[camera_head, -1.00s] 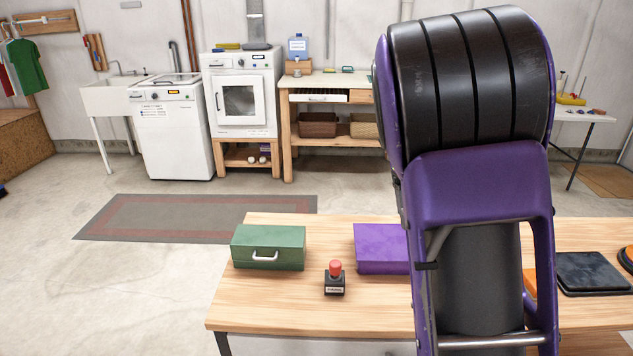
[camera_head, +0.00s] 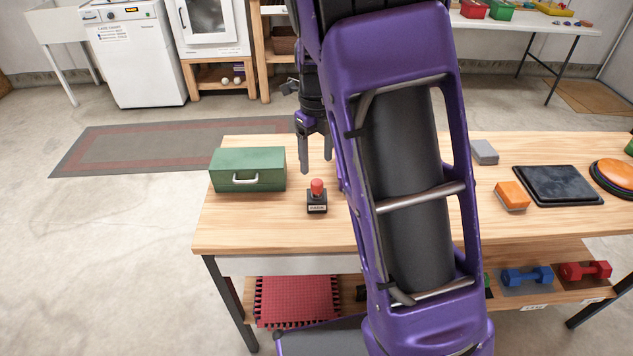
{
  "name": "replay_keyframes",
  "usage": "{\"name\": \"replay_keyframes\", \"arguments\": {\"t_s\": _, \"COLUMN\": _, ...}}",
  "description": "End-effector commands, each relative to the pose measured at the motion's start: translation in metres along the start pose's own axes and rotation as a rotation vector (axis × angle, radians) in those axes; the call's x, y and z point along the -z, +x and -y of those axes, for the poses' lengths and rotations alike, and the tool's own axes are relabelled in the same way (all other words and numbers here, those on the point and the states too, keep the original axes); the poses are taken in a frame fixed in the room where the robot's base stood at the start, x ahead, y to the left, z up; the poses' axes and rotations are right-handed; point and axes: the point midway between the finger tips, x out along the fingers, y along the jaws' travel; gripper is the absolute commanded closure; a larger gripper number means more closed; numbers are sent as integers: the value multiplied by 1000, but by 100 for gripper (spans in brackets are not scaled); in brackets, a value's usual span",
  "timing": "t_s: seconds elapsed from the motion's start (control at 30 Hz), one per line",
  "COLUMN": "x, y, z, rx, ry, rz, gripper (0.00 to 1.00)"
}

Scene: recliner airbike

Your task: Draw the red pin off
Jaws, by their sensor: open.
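The red pin (camera_head: 317,187) stands upright with its rounded red head in a small black base (camera_head: 317,205). The base has a pale label on its front and sits on the wooden table, right of the green box. My gripper (camera_head: 317,165) points down with two grey fingers apart and nothing between them. In the picture its fingertips are just above the red head, seemingly somewhat behind it; the exact gap cannot be told. How deep the pin sits in the base is hidden.
A green box (camera_head: 247,170) with a handle stands left on the wooden table (camera_head: 260,230). My purple arm covers the table's middle. To the right are a grey block (camera_head: 484,152), an orange block (camera_head: 512,195) and a dark slab (camera_head: 558,185). Dumbbells lie on the lower shelf.

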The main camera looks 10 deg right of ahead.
Motion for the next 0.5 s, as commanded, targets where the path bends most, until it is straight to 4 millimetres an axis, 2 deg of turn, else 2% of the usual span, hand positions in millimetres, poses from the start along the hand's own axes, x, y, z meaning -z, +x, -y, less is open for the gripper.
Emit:
{"name": "replay_keyframes", "arguments": {"t_s": 0.03, "x": 1, "y": 13, "z": 0, "rx": -1, "ry": 1, "rz": -4, "gripper": 29}}
{"name": "replay_keyframes", "arguments": {"t_s": 0.2, "x": 1, "y": 44, "z": 0, "rx": -1, "ry": 1, "rz": -3, "gripper": 29}}
{"name": "replay_keyframes", "arguments": {"t_s": 0.3, "x": 1, "y": 59, "z": 0, "rx": 0, "ry": 1, "rz": -2, "gripper": 29}}
{"name": "replay_keyframes", "arguments": {"t_s": 0.5, "x": 1, "y": 75, "z": 1, "rx": 0, "ry": 1, "rz": -1, "gripper": 29}}
